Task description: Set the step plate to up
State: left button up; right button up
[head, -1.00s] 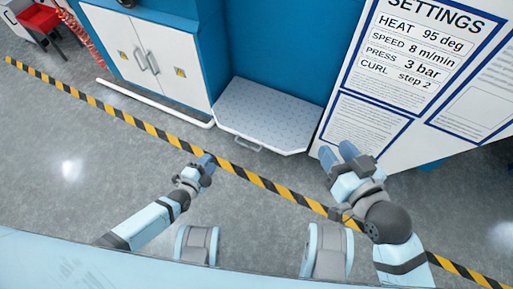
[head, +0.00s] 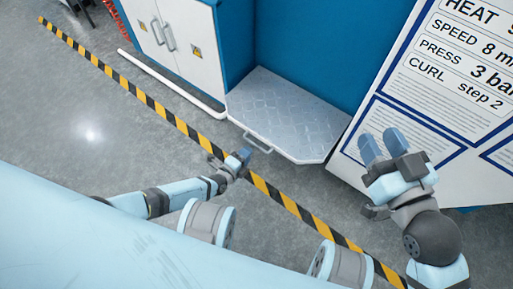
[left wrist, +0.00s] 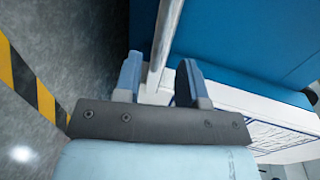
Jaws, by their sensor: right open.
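The step plate (head: 290,112) is a grey patterned metal plate, lying lowered and roughly flat in front of the blue machine. Its bar handle (head: 258,143) is on the front edge. My left gripper (head: 245,156) is close to this handle. In the left wrist view my left gripper's blue fingers (left wrist: 160,82) are apart, with a thin grey metal bar or edge (left wrist: 164,42) in line between them; I cannot tell whether they touch it. My right gripper (head: 383,146) is open and empty, in front of the settings board.
The settings board (head: 400,120) stands right of the plate. A white cabinet (head: 190,55) with two handles is at the left, with a white rail (head: 170,85) along its foot. Yellow-black tape (head: 150,102) crosses the floor.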

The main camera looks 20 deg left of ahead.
aim_at(256, 145)
pick_arm(q)
jog(key=b+x, duration=0.2)
jog(key=x, duration=0.4)
jog(key=shift+w+d+b, duration=0.1)
jog(key=shift+w+b, duration=0.15)
jog(key=shift+b, duration=0.15)
pick_arm(e)
jog(key=shift+w+d+r+n+t+y, duration=0.2)
jog(key=shift+w+d+n+t, duration=0.15)
jog(key=shift+n, duration=0.25)
jog(key=shift+w+d+r+n+t+y, duration=0.15)
jog(key=shift+w+n+t+y, duration=0.1)
jog(key=shift+w+n, duration=0.25)
jog(key=shift+s+f, duration=0.1)
pick_arm(q)
grip_shut()
